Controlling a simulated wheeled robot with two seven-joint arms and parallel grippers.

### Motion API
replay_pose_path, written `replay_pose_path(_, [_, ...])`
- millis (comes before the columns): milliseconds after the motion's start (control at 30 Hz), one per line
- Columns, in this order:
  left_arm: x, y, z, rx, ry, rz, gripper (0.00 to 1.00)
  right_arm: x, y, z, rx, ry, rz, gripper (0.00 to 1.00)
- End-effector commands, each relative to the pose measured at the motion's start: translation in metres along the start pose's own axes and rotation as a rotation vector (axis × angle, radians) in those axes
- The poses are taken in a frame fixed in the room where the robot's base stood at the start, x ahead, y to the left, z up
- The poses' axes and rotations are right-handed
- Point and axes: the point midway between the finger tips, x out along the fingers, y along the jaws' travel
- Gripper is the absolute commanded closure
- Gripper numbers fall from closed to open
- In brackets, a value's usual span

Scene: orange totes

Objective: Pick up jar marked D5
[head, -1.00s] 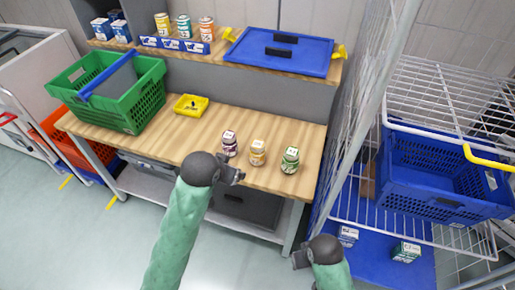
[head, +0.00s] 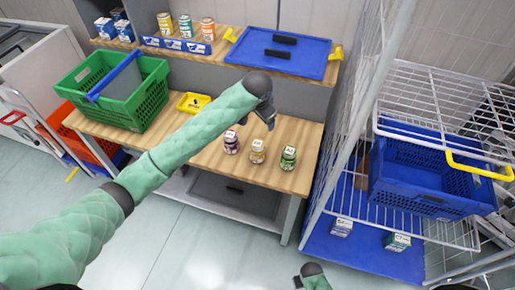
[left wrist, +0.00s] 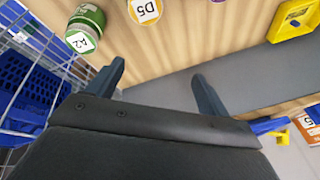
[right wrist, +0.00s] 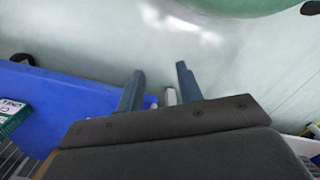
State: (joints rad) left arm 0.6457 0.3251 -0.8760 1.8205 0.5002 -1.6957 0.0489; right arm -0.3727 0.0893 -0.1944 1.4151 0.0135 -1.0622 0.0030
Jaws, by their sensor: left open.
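The jar marked D5 (head: 257,152) has a white lid and yellow label and stands upright on the wooden bench. Its lid shows the mark in the left wrist view (left wrist: 146,10), cut by the top edge. It is between a purple jar (head: 231,143) and a green jar (head: 288,158) marked A2 (left wrist: 85,30). My left gripper (head: 269,118) is open and empty above the bench, behind the jars and apart from them. Its parted fingers show in the left wrist view (left wrist: 158,70). My right gripper (right wrist: 160,70) is empty with fingers apart, low in front of the bench.
A green basket (head: 115,95) and a small yellow tray (head: 193,103) stand on the bench's left. A blue lid (head: 282,55) lies on the shelf behind. A wire cage (head: 355,110) with a blue crate (head: 420,185) is at the right.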

Motion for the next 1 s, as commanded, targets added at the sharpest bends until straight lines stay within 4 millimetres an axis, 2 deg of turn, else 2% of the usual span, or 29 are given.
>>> replay_pose_path(33, [0.014,0.001,0.006,0.0,-0.044,0.021,0.21,0.019,0.002,0.014,0.0,-0.004,0.003,0.64])
replay_pose_path(133, [0.04,0.008,0.021,-0.006,-0.123,0.073,0.21,0.053,0.005,0.037,0.0,0.015,0.008,0.64])
replay_pose_path(200, [0.054,0.013,0.031,-0.016,-0.171,0.108,0.21,0.071,0.006,0.049,-0.001,0.039,0.011,0.64])
replay_pose_path(300, [0.066,0.018,0.041,-0.028,-0.217,0.146,0.21,0.086,0.007,0.057,-0.002,0.08,0.013,0.64])
replay_pose_path(467, [0.074,0.024,0.05,-0.048,-0.259,0.186,0.21,0.097,0.008,0.058,-0.004,0.147,0.014,0.64])
replay_pose_path(700, [0.078,0.028,0.054,-0.067,-0.28,0.204,0.21,0.098,0.009,0.05,-0.005,0.222,0.015,0.64])
replay_pose_path(1000, [0.101,0.033,0.059,-0.068,-0.279,0.204,0.21,0.11,0.014,0.062,-0.01,0.231,0.021,0.64])
